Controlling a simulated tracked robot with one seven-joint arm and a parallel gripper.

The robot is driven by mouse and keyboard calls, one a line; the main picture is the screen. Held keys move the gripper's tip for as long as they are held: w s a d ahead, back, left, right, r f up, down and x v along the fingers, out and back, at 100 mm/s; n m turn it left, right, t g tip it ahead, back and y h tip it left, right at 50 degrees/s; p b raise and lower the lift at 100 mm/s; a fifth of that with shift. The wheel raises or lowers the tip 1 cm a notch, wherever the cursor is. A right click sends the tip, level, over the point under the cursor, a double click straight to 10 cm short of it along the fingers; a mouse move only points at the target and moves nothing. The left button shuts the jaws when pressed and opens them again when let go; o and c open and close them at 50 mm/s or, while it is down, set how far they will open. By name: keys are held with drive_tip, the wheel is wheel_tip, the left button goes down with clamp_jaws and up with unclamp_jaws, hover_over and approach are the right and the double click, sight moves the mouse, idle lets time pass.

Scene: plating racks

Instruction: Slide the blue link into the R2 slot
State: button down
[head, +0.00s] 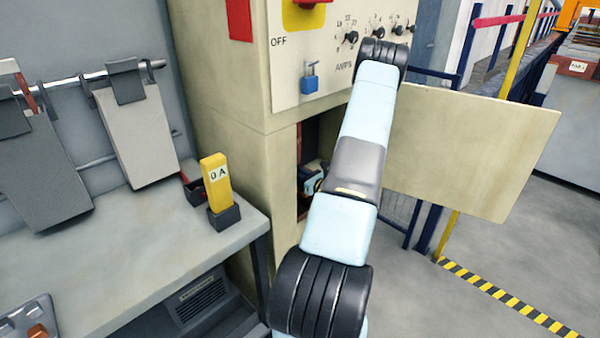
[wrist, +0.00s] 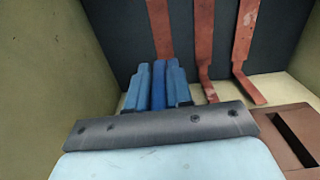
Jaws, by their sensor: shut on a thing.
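In the wrist view, my gripper (wrist: 158,82) is shut on the blue link (wrist: 158,84), a darker blue strip between the two lighter blue fingers. Its tip is in front of the lower part of the left copper bar (wrist: 160,25). Whether it touches the bar or sits in a slot cannot be told. Two more copper bars, a middle one (wrist: 204,45) and a right one (wrist: 242,52), hang on the dark back panel. No slot label such as R2 is readable. In the head view, my arm reaches into the cabinet opening (head: 305,147) and largely hides what is there.
Pale cabinet walls (wrist: 50,75) stand close on both sides. A brown slotted block (wrist: 272,120) lies at the lower right. In the head view, an open cabinet door (head: 470,150) is right of my arm. A yellow "0A" block (head: 216,180) stands on the bench (head: 150,255).

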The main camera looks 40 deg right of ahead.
drive_tip(key=shift+s+d+f, duration=0.1)
drive_tip(key=shift+s+f, duration=0.05)
drive_tip(key=shift+f, duration=3.05)
drive_tip(key=shift+f, duration=0.1)
drive_tip(key=c, duration=0.9)
unclamp_jaws()
drive_tip(key=shift+c, duration=0.2)
drive_tip(key=shift+s, duration=0.15)
drive_tip(key=s, duration=0.9)
drive_tip(key=s+d, duration=0.1)
drive_tip(key=s, duration=0.3)
drive_tip(key=shift+s, duration=0.25)
